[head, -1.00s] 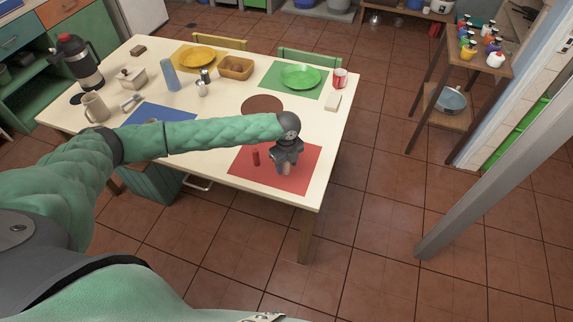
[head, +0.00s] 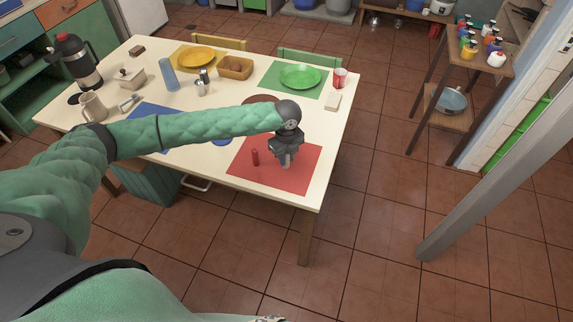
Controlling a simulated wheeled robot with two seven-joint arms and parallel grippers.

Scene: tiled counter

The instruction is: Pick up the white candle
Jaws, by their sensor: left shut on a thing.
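My left gripper (head: 286,160) is over the red placemat (head: 300,182) near the table's front right corner, pointing down. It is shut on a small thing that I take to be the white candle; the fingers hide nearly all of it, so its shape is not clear. A short red cylinder (head: 255,157) stands upright on the same mat, just left of the gripper and apart from it. My right gripper is not in view.
The cream table (head: 220,175) also holds a green plate (head: 300,77), a red-and-white can (head: 339,78), a pale block (head: 332,101), a wooden basket (head: 235,68) and a blue cup (head: 167,74). The front part of the red mat is clear.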

